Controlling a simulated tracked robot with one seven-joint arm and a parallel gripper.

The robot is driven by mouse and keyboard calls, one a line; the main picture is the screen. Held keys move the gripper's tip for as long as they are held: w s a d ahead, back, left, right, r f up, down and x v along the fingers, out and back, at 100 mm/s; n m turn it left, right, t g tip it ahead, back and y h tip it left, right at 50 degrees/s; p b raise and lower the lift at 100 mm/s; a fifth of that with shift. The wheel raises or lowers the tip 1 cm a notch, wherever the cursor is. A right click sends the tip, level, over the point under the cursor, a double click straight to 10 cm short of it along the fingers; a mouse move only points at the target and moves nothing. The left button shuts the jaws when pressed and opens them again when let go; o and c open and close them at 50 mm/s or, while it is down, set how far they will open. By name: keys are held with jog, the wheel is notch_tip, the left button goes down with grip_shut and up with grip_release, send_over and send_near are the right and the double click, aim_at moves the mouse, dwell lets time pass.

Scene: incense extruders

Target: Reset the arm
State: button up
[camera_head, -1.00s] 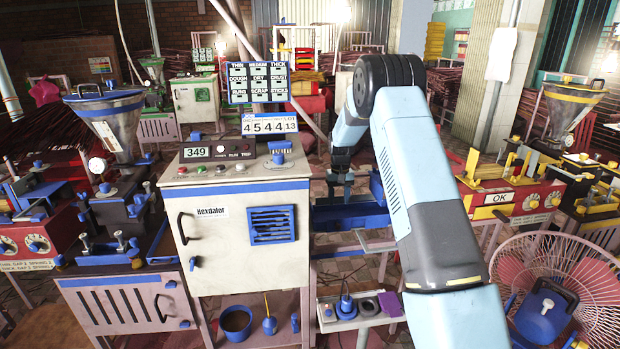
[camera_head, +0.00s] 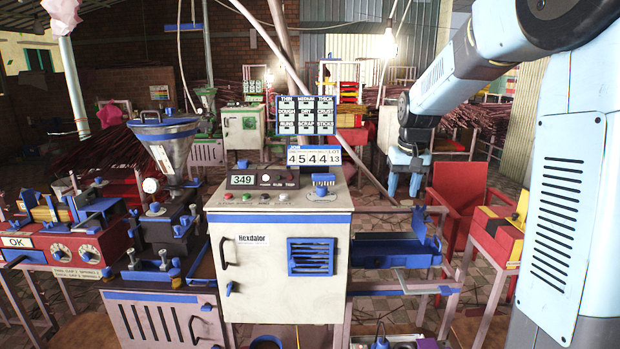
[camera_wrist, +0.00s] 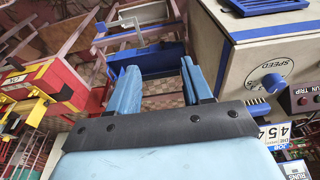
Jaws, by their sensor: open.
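My gripper (camera_head: 405,185) hangs at the end of my raised arm, right of the white Hexdalor cabinet (camera_head: 265,268) in the head view. In the wrist view my gripper (camera_wrist: 158,82) shows two light blue fingers set apart with nothing between them. The blue tray (camera_head: 395,250) on its frame stands below and nearer; the tray (camera_wrist: 150,62) lies beyond the fingertips in the wrist view. My gripper touches nothing that I can see.
A metal hopper machine (camera_head: 165,140) stands left of the cabinet, with a red dial box (camera_head: 75,258) farther left. A red chair (camera_head: 460,195) and a red-yellow machine (camera_head: 497,235) stand at the right. Score boards (camera_head: 305,115) rise behind the cabinet top.

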jog(key=s+r+t, duration=0.1)
jog(key=s+r, duration=0.2)
jog(key=s, duration=0.5)
jog(key=s+r+t, duration=0.1)
jog(key=s+r, duration=0.2)
jog(key=s, duration=0.6)
jog(key=s+f+t, duration=0.1)
jog(key=s, duration=1.3)
jog(key=shift+s+a+f, duration=0.35)
